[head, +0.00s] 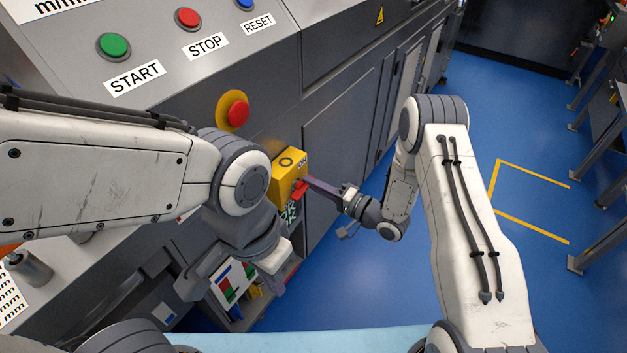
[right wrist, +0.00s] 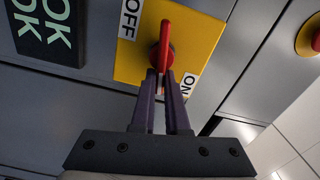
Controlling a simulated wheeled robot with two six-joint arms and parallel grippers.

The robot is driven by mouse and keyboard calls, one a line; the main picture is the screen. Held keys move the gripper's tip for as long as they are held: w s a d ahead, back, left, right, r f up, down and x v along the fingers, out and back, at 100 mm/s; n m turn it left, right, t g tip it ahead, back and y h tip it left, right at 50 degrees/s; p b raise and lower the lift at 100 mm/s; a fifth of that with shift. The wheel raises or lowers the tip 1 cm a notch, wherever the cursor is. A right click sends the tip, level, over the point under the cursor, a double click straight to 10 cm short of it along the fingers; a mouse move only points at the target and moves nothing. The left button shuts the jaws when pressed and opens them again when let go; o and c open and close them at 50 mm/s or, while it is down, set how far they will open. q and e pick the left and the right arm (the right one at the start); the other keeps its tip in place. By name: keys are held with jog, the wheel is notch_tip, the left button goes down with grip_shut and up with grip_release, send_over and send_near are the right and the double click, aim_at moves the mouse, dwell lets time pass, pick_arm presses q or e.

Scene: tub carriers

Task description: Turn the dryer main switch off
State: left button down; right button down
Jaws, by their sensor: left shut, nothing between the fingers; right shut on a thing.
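The dryer main switch is a yellow box (head: 283,180) with a red handle (head: 299,190) on the grey machine front. In the right wrist view the yellow plate (right wrist: 205,30) carries an OFF label (right wrist: 130,18) at upper left and an ON label (right wrist: 188,85) at lower right. The red handle (right wrist: 167,40) stands nearly upright in that picture. My right gripper (head: 309,182), with purple fingers, is shut on the handle's lower end. My left gripper (head: 277,286) is shut and empty, below the switch and apart from it.
A red emergency button (head: 238,113) on a yellow base sits above the switch. START (head: 115,45), STOP (head: 187,18) and RESET (head: 244,3) buttons are on the panel above. Blue floor (head: 475,130) with yellow lines is open at right.

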jog(key=shift+s+a+f+m, duration=0.15)
jog(key=shift+f+m, duration=0.1)
jog(key=shift+m, duration=0.25)
jog(key=shift+s+a+f+m, duration=0.1)
jog(key=shift+f+m, duration=0.1)
jog(key=shift+m, duration=0.3)
jog(key=c, duration=0.9)
grip_release()
jog(key=shift+r, duration=0.1)
jog(key=shift+w+d, duration=0.1)
jog(key=shift+d, duration=0.05)
jog(key=v, duration=1)
jog(key=shift+d, duration=0.1)
